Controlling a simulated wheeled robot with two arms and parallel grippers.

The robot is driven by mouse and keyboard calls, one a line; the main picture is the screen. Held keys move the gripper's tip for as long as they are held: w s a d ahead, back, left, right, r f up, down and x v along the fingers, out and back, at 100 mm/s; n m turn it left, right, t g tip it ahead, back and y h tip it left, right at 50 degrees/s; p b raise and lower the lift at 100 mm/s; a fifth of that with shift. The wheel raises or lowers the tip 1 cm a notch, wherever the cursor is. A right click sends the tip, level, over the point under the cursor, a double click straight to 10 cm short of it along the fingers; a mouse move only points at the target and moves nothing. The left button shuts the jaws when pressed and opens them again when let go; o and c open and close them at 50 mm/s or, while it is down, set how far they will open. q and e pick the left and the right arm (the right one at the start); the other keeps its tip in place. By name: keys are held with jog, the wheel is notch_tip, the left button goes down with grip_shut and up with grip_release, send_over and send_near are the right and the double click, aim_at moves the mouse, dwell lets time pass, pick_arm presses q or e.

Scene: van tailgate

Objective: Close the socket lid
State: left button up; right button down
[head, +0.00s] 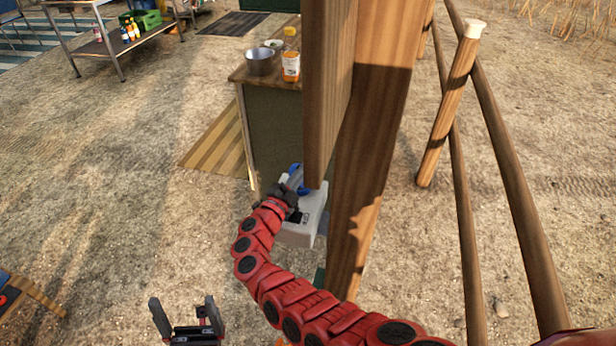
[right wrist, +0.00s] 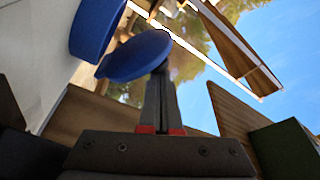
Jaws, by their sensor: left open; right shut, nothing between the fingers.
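The grey socket box (head: 306,222) is low by the wooden post in the head view, with a small blue part (head: 296,170) at its top, partly hidden by my gripper and the post's board. In the right wrist view, the round blue lid (right wrist: 130,57) stands open, apart from the blue socket (right wrist: 94,27) on the pale box. My right gripper (right wrist: 160,75) is shut and empty, its tips at the lid's right edge; contact cannot be told. It also shows at the box in the head view (head: 286,192). My left gripper (head: 184,305) is open and empty, low over the ground, away from the box.
The wooden post (head: 372,150) stands close right of the box. A counter (head: 272,130) with a metal bowl (head: 260,62) and a bottle (head: 291,55) is just behind. A rail fence (head: 500,160) is at the right. Open ground lies left.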

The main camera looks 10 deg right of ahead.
jog(key=shift+w+a+f+b, duration=0.25)
jog(key=shift+a+f+b, duration=0.25)
jog(key=shift+b, duration=0.15)
jog(key=shift+w+a+f+n+t+b, duration=0.15)
jog(key=shift+a+f+n+t+b, duration=0.2)
jog(key=shift+n+b, duration=0.45)
jog(key=shift+a+f+b, duration=0.1)
jog(key=shift+a+b, duration=0.1)
jog(key=shift+b, duration=0.15)
jog(key=shift+w, duration=0.1)
